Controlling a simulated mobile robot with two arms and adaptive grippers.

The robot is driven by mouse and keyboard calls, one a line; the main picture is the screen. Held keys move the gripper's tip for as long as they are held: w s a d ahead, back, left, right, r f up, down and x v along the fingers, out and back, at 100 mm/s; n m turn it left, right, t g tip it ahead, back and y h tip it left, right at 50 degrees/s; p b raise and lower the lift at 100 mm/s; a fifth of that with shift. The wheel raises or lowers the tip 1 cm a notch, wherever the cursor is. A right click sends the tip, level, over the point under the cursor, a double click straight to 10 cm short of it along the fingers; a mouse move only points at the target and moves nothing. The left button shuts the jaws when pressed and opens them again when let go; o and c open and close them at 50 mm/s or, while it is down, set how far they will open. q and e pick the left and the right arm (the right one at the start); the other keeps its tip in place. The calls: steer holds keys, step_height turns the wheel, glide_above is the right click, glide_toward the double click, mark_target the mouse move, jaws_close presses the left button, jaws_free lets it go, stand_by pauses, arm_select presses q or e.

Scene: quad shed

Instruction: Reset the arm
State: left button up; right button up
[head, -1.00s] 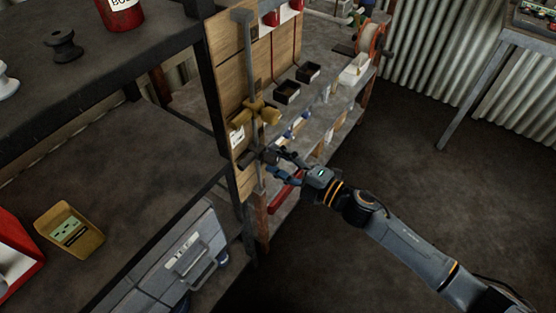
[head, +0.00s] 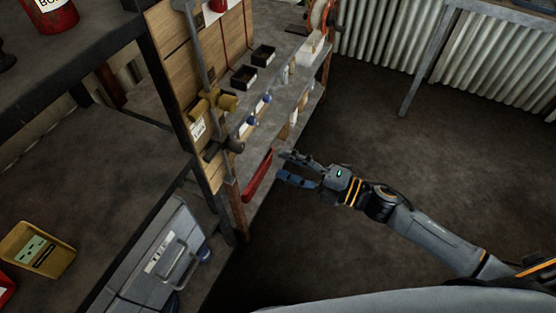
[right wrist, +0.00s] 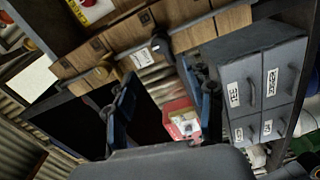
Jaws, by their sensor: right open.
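My right arm comes in from the lower right in the head view. Its gripper (head: 284,166) is open and empty, in the air over the dark floor, to the right of the wooden panel and apart from it. In the right wrist view the two fingers (right wrist: 158,92) are spread with nothing between them. A long grey bar (head: 196,50) runs down the wooden panel (head: 166,58), with a yellow-brown bracket (head: 213,101) on it and a dark rounded piece (head: 233,145) near its lower end. My left gripper is not in view.
Shelves with small black bins (head: 263,55) stand behind the panel. A red handle-like bar (head: 257,178) is at the shelf's near end. A dark bench (head: 90,190) with a yellow box (head: 38,250) and grey drawers (head: 165,255) are left. The floor is clear.

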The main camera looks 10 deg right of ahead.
stand_by(0.5)
steer(key=w+d+f+m+t+h, duration=0.1)
steer(key=w+d+f+m+h, duration=0.2)
steer(key=f, duration=0.4)
steer(key=w+d+f+m+t+h, duration=0.1)
steer(key=d+f+m+h, duration=0.25)
steer(key=f+m, duration=0.2)
steer(key=s+d+f+m+g+h, duration=0.1)
steer(key=s+d+f+m+h, duration=0.25)
steer(key=f, duration=0.55)
steer(key=s+d+f+m+h, duration=0.2)
steer(key=d+f+m, duration=0.15)
steer(key=f, duration=0.55)
steer(key=s+d+f+m+g+h, duration=0.25)
steer(key=s+f+m+g, duration=0.25)
steer(key=s+f, duration=0.85)
steer(key=s+a+f+m+g, duration=0.1)
steer(key=s+f+m+g, duration=0.1)
steer(key=s, duration=0.9)
steer(key=s+a+f+m+g, duration=0.2)
steer(key=s+f, duration=0.4)
steer(key=s, duration=0.5)
steer(key=shift+s+g, duration=0.25)
steer(key=shift+g, duration=0.65)
